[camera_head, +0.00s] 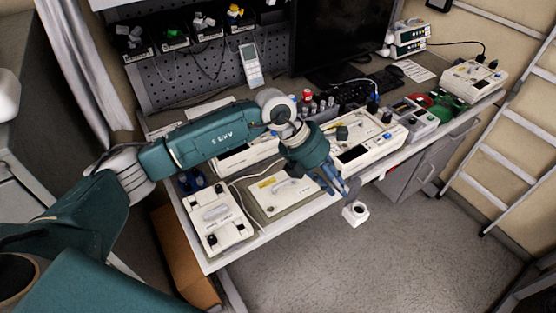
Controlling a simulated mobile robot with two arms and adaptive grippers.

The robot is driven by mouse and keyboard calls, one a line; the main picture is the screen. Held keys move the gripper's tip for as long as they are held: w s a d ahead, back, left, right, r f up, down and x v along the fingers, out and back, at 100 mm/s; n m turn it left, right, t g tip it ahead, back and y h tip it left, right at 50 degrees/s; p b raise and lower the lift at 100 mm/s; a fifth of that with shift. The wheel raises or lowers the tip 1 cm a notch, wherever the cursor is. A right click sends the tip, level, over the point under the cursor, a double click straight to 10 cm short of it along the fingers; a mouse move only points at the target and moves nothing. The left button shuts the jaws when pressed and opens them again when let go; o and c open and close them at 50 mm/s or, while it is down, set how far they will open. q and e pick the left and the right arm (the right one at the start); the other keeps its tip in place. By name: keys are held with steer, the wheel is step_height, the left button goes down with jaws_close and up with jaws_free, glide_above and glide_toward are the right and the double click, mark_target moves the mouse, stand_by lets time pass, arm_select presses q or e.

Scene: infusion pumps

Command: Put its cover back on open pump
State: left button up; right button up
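My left gripper (344,187) points down at the front edge of the bench, right of a white cover-like panel (270,185) with a yellow label and a handle. The gap between its fingers is too small to judge. Another white unit (217,215) with a handle and dark knobs lies at the bench's left front corner. Another white unit (232,160) is partly hidden behind my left arm. I cannot tell which unit is the open pump. My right gripper is not in view.
A small white cup-like object (355,213) shows just off the bench's front edge. Bottles (307,97), a keyboard, a monitor (340,40) and more devices (472,80) crowd the back and right. A ladder (520,120) leans at right. The floor (400,250) in front is clear.

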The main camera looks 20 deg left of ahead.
mark_target(283, 182)
arm_select(q)
steer(key=w+a+y, duration=0.1)
steer(key=a+y, duration=0.1)
steer(key=a, duration=0.3)
steer(key=w+a+y, duration=0.1)
steer(key=a, duration=0.4)
steer(key=w+a+y, duration=0.1)
steer(key=a+y, duration=0.1)
steer(key=a, duration=0.3)
steer(key=shift+w+f+y, duration=0.15)
steer(key=shift+f+y, duration=0.15)
steer(key=shift+f, duration=0.05)
step_height(283, 182, down, 7)
steer(key=b, duration=0.4)
steer(key=shift+d+r, duration=0.1)
steer(key=shift+r, duration=0.1)
steer(key=shift+f+b, duration=0.5)
steer(key=shift+b, duration=0.1)
steer(key=shift+d+r, duration=0.1)
jaws_close()
steer(key=shift+r, duration=0.15)
